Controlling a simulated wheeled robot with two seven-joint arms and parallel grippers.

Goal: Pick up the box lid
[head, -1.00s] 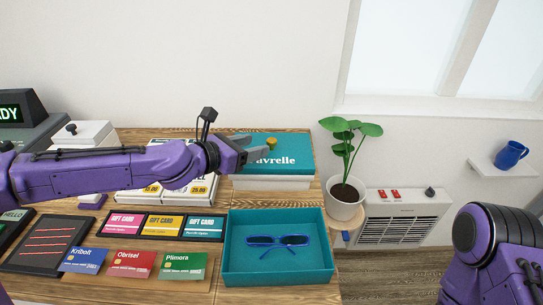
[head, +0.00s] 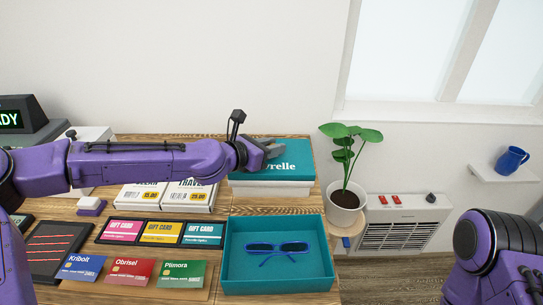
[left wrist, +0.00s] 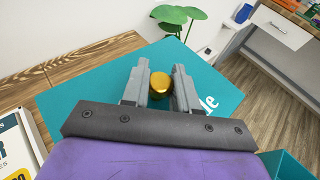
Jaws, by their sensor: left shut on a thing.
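The teal box lid (head: 298,163) with white lettering lies on a white box (head: 272,189) at the back of the counter. In the left wrist view, the lid (left wrist: 88,98) fills the middle and has a gold knob (left wrist: 161,84). My left gripper (head: 270,149) is over the lid, its jaws shut on the knob; the wrist view shows one finger on each side (left wrist: 160,90). The jaws hide the knob in the head view. I see no gap between lid and box. My right arm shows at the right edge, its gripper out of frame.
An open teal box (head: 232,262) with blue glasses (head: 279,248) stands in front. A potted plant (head: 346,197) is close on the right. Gift cards (head: 161,232) and small white boxes (head: 188,197) lie to the left. Above the lid is free room.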

